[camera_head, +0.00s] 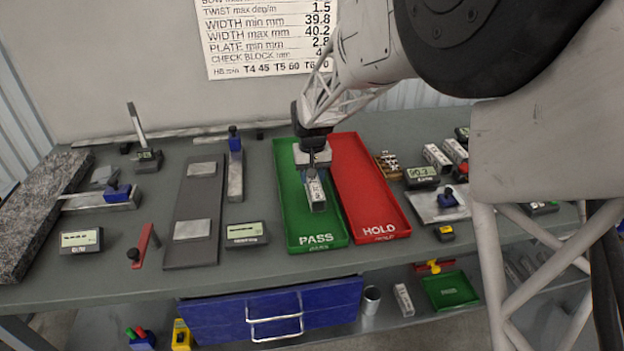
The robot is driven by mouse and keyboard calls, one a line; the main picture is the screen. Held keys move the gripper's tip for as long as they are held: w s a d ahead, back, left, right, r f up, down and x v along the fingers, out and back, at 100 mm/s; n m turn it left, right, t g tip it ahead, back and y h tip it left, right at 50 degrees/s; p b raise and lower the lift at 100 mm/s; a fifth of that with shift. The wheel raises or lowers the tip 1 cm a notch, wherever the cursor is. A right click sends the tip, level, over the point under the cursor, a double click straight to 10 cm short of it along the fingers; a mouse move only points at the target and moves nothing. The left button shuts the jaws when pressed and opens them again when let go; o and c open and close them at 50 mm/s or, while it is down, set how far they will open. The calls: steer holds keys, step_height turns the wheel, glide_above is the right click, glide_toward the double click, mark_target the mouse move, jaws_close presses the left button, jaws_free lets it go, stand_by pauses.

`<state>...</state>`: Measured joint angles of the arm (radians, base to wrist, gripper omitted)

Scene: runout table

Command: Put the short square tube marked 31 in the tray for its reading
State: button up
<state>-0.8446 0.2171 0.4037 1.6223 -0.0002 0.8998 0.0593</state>
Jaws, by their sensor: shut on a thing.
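A short square metal tube (317,196) with a white label is held by my gripper (313,172). The label is too small to read surely. The gripper is shut on the tube's far end, and the tube's open end faces the camera. The tube shows over the green PASS tray (298,231), near the red HOLD tray's (393,217) left edge. I cannot tell whether it touches the tray floor. The gripper hides part of the green tray's far end.
A poster (265,40) lists limits: width 39.8 to 40.2, plate min 2.8. Small display gauges (245,234) stand left and right of the trays. Other labelled tubes (437,158) lie at the right. My arm hides the table's right side.

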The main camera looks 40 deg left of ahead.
steer(key=shift+f, duration=0.75)
steer(key=shift+f, duration=0.1)
steer(key=o, duration=1.1)
steer(key=shift+c, duration=0.2)
step_height(320, 180, up, 12)
stand_by(0.6)
